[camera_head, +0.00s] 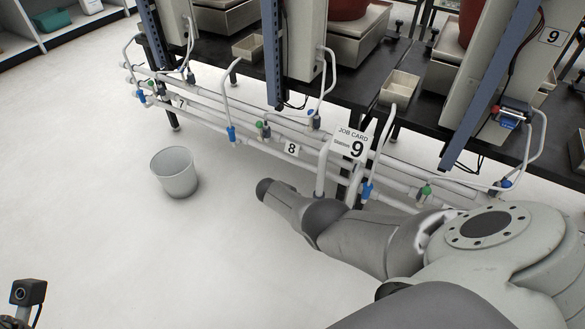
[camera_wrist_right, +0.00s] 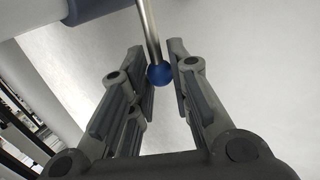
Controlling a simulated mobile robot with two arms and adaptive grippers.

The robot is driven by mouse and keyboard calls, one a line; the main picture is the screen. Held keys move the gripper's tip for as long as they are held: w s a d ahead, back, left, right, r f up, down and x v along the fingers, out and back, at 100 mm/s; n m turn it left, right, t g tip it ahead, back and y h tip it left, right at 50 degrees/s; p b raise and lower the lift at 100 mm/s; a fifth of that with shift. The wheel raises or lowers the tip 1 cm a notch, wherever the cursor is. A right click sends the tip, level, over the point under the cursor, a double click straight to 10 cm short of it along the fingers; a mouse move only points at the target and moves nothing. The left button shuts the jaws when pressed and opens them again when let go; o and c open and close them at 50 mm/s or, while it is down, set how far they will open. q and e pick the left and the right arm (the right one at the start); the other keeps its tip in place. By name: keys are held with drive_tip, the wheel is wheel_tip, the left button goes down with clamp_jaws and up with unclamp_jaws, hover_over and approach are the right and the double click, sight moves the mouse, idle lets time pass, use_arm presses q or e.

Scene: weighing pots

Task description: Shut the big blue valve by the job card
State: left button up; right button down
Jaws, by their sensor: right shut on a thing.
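The job card (camera_head: 350,145), marked 9, hangs on the pipework under the bench. A blue valve handle (camera_head: 367,190) sits on a white pipe just below it, partly beside my right arm. In the right wrist view, a blue ball knob (camera_wrist_right: 159,75) on the end of a thin metal rod (camera_wrist_right: 149,28) is between the fingers of my right gripper (camera_wrist_right: 162,82), which is shut on it. Whether this knob belongs to the valve by the card cannot be told. In the head view my right gripper is hidden by my arm. My left gripper's fingers are outside the picture.
Pale pipes (camera_head: 205,98) run along the bench front with smaller blue and green valves, such as a green one (camera_head: 425,191). A number 8 tag (camera_head: 291,148) hangs left of the card. A grey bucket (camera_head: 175,175) stands on the open floor at left.

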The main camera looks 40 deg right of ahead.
drive_tip(key=c, duration=1.6)
unclamp_jaws()
drive_tip(key=shift+f, duration=0.1)
drive_tip(key=v, duration=1.2)
